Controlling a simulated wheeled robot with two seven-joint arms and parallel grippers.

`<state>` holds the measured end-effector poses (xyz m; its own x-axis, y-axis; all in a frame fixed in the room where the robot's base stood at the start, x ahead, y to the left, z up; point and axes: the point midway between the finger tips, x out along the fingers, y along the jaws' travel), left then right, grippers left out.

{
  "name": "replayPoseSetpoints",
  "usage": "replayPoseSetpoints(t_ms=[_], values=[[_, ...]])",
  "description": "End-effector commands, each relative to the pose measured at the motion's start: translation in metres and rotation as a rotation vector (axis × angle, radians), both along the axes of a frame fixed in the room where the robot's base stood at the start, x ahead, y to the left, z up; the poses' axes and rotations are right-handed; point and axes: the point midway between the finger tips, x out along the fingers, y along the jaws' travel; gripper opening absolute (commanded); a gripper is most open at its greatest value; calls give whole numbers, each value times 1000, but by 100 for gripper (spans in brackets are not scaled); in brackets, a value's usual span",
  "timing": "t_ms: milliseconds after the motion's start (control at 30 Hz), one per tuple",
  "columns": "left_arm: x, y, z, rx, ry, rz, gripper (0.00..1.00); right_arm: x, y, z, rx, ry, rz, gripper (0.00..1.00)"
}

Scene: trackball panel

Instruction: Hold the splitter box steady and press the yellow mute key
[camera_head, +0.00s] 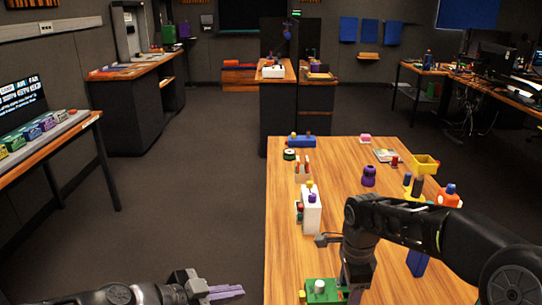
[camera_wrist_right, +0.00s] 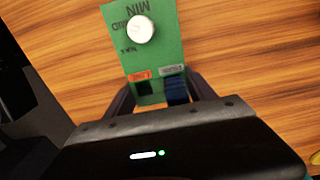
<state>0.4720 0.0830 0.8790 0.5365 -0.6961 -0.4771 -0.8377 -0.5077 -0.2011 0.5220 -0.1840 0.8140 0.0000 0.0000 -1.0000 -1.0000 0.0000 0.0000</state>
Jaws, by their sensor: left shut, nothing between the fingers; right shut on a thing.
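A green box (camera_head: 322,291) with a white round knob sits at the near edge of the table. My right gripper (camera_wrist_right: 160,92) is shut on it, one finger on each side, in the right wrist view. There the green box (camera_wrist_right: 157,58) shows dark print, a red-orange label, a grey label, and black and blue parts by the fingers. A small orange-yellow part (camera_head: 302,295) shows at its left side; I cannot tell whether it is a key. My left gripper (camera_head: 228,292) is shut and empty, left of the table and apart from the green box.
A white box (camera_head: 311,218) with yellow and purple knobs stands farther back on the wooden table (camera_head: 335,190). A purple object (camera_head: 368,176), a yellow tray (camera_head: 425,164) and a blue block (camera_head: 301,141) lie beyond. Open floor lies left of the table.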

Motion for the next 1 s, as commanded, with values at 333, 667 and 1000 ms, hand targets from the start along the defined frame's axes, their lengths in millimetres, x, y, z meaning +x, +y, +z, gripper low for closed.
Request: replayPoseSetpoints(t_ms=[333, 667, 1000], values=[[-1, 0, 1, 0, 0, -1, 0, 0, 0, 0, 0, -1, 0, 18], [0, 0, 1, 0, 0, -1, 0, 0, 0, 0, 0, 0, 0, 89], [0, 0, 1, 0, 0, -1, 0, 0, 0, 3, 0, -1, 0, 89]])
